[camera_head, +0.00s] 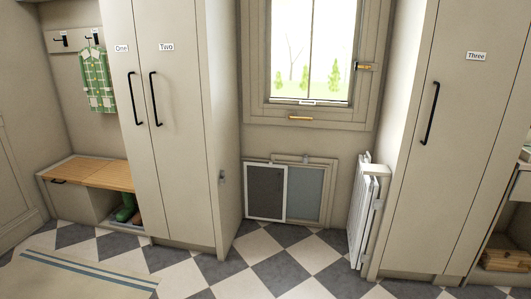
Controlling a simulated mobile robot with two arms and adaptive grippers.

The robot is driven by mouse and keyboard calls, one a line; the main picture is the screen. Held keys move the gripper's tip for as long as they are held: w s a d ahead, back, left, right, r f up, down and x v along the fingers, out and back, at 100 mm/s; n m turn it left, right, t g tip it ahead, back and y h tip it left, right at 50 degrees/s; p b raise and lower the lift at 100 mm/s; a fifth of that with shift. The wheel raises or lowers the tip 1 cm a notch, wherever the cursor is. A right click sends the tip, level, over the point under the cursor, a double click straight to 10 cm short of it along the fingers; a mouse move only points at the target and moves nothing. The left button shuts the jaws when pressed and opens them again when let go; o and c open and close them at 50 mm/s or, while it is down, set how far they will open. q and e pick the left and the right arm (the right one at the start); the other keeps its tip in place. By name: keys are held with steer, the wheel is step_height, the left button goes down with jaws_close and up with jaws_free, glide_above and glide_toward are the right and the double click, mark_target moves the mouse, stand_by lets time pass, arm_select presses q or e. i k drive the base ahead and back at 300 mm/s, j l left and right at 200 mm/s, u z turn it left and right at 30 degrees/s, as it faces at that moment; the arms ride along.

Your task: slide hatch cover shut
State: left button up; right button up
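A low hatch (307,194) is set in the wall beneath the window, close to the floor. It has a beige frame around a pale grey panel. A dark grey cover with a white frame (265,191) stands at its left, overlapping the left part of the hatch and leaving the pale right part uncovered. A small grey piece (306,158) sits on the top of the beige frame. Neither of my grippers is in view.
Tall cabinets labelled One and Two (167,120) stand left of the hatch, and cabinet Three (455,140) stands right. A white folded rack or radiator (358,215) stands close to the hatch's right side. The checkered floor (284,272) before the hatch is clear. A rug (70,275) lies at left.

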mark_target(266, 184)
steer(key=i+z, duration=0.35)
steer(key=i, duration=1.95)
steer(key=i+u, duration=0.15)
steer(key=i, duration=0.4)
steer(key=i+l+u, duration=0.15)
steer(key=i, duration=0.4)
steer(key=i+l+u, duration=0.15)
steer(key=i, duration=0.4)
steer(key=i+l+u, duration=0.15)
steer(key=i, duration=0.4)
